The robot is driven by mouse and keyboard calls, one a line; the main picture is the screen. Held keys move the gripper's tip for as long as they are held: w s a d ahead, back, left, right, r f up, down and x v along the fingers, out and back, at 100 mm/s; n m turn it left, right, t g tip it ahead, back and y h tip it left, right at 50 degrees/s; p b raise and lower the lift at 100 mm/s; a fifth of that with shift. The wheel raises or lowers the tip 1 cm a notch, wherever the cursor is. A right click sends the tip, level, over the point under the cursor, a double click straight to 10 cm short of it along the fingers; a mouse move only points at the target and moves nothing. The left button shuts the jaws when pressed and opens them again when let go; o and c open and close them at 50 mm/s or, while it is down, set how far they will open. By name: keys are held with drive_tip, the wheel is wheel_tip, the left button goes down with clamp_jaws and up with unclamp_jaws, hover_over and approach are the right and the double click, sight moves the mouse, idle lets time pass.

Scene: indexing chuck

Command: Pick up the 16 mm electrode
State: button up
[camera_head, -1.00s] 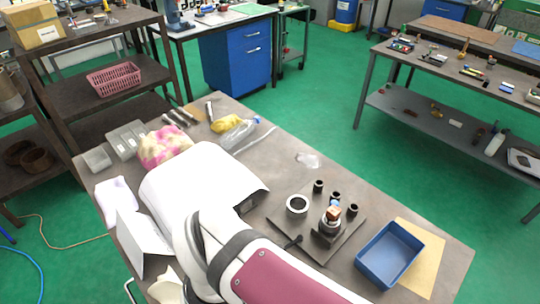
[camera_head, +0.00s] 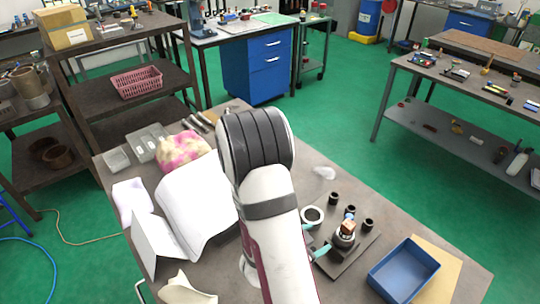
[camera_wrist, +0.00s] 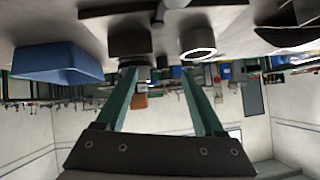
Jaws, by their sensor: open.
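A copper-coloured block (camera_head: 347,227) sits on top of a round chuck (camera_head: 343,241) on a dark plate (camera_head: 350,262). Several dark cylinders stand around it, one at the back (camera_head: 333,198) and one at the right (camera_head: 368,225). No size marks are readable, so I cannot tell which piece is the 16 mm electrode. My gripper (camera_head: 316,240) has teal fingers apart, just left of the chuck, with nothing seen between them. In the wrist view, my gripper (camera_wrist: 158,75) is open, with the dark chuck body (camera_wrist: 130,46) near one fingertip.
A pale-rimmed ring (camera_head: 312,215) stands close to my gripper, at the plate's left. A blue tray (camera_head: 404,270) lies right of the plate on a tan sheet. White folded shapes and a pink-yellow cloth (camera_head: 182,149) cover the table's left.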

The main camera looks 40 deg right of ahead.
sight(345, 229)
drive_tip(key=s+d+r+h, duration=0.1)
drive_tip(key=s+d+g+h, duration=0.1)
drive_tip(key=s+d+r+n+h, duration=0.1)
drive_tip(key=d, duration=0.1)
drive_tip(key=shift+s+r, duration=0.35)
drive_tip(key=shift+s, duration=0.05)
drive_tip(key=shift+h, duration=0.3)
drive_tip(key=x, duration=0.7)
drive_tip(key=shift+d, duration=0.1)
clamp_jaws()
